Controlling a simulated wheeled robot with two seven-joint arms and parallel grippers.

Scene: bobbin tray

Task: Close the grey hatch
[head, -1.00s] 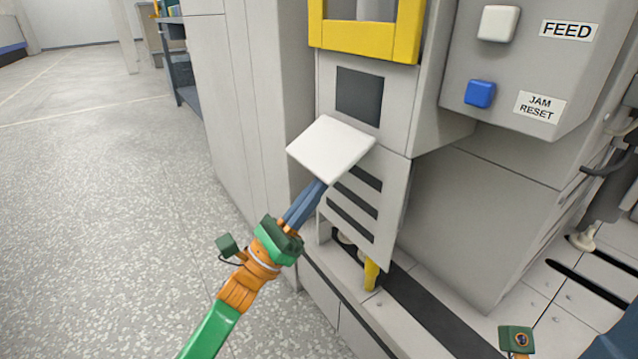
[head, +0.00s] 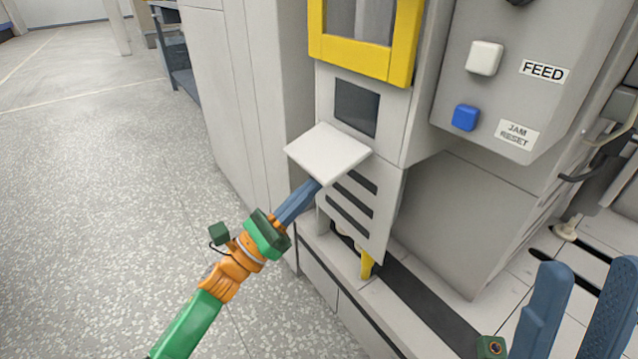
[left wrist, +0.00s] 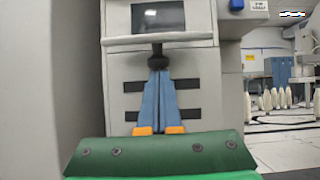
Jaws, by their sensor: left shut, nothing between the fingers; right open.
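The grey hatch (head: 328,152) is a pale flap that sticks out from the machine front below a dark rectangle (head: 356,107). In the left wrist view the hatch (left wrist: 160,39) shows nearly edge-on, about level, with a dark knob (left wrist: 157,61) under it. My left gripper (head: 317,184) is shut and empty, with its blue tips just under the front edge of the hatch. In the left wrist view the left gripper's tips (left wrist: 158,73) are right below the knob; I cannot tell if they touch. My right gripper (head: 588,266) is open and empty at the lower right.
A yellow-framed window (head: 367,40) is above the hatch. A control box (head: 520,85) with a white button (head: 484,58) and a blue button (head: 465,118) hangs to the right. A slotted panel (head: 365,215) is below. Open floor (head: 110,190) lies on the left.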

